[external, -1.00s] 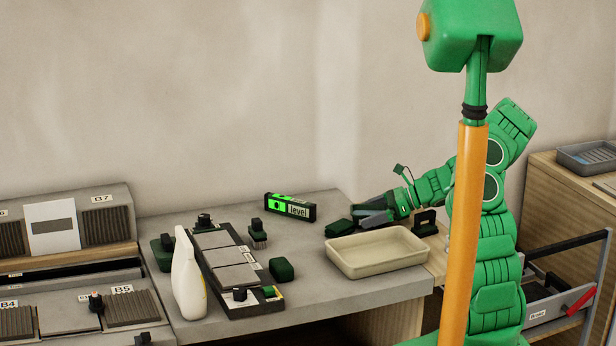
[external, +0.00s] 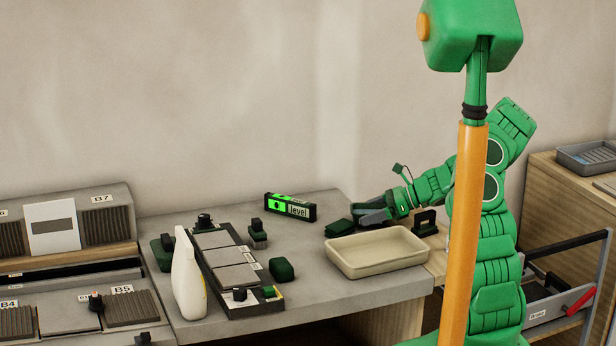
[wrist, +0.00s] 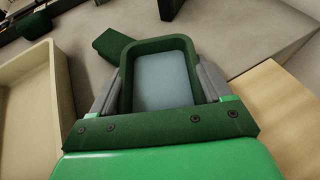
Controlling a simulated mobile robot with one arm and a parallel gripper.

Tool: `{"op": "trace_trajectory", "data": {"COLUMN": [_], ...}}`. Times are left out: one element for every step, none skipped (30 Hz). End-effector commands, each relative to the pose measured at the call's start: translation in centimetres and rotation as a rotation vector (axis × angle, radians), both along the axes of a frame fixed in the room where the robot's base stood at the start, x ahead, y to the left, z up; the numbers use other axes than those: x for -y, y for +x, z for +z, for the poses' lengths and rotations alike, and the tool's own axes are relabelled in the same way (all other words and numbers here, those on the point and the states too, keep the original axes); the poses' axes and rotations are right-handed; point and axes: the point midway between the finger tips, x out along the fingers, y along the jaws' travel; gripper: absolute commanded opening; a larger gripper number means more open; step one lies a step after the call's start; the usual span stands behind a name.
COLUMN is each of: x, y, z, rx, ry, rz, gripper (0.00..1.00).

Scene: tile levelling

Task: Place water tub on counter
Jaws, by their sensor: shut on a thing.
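The water tub (wrist: 160,45) is a dark green, rounded rectangular tub with pale blue-grey water inside. In the wrist view it sits between the grey fingers of my gripper (wrist: 160,82), which is shut on it. In the external view my gripper (external: 364,214) is low over the back right of the grey counter (external: 330,290), behind the cream tray. The tub is mostly hidden by the fingers there. I cannot tell whether its bottom touches the counter.
A cream tray (external: 376,271) stands just in front of my gripper. A dark green block (external: 338,228) lies close to the fingertips. A small dark stand (external: 425,222) is to the right. The level (external: 290,207), tile board (external: 228,262) and white bottle (external: 187,275) are further left.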

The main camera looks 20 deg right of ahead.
Motion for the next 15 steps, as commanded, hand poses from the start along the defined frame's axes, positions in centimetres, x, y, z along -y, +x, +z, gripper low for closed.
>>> {"op": "trace_trajectory", "data": {"x": [0.0, 0.0, 0.0, 0.0, 0.0, 0.0, 0.0, 0.0, 0.0, -0.1, -0.1, 0.0, 0.0, 0.0, 0.0], "y": [0.0, 0.0, 0.0, 0.0, 0.0, 0.0, 0.0, -0.4, -0.8, -1.1, -1.4, -1.8, -2.1, -2.4, -2.8], "z": [0.4, 0.7, 1.1, 1.4, 1.9, 2.5, 3.1, 3.4, 3.9, 4.2, 4.6, 5.0, 5.4, 5.8, 6.3], "rx": [0.001, 0.002, 0.001, 0.002, 0.003, 0.003, 0.003, 0.002, 0.003, 0.003, 0.004, 0.003, 0.003, 0.003, 0.003], "ry": [0.001, 0.0, 0.001, 0.0, 0.0, 0.0, 0.0, 0.001, 0.002, 0.002, 0.002, 0.001, 0.0, 0.0, 0.0], "rz": [0.0, -0.001, 0.0, 0.001, 0.001, 0.001, 0.001, 0.001, 0.0, 0.001, 0.0, -0.001, -0.001, -0.001, -0.001], "gripper": [0.37, 0.37, 0.37, 0.37, 0.37, 0.37, 0.37, 0.37, 0.37, 0.37, 0.37, 0.37, 0.37, 0.37, 0.37]}}
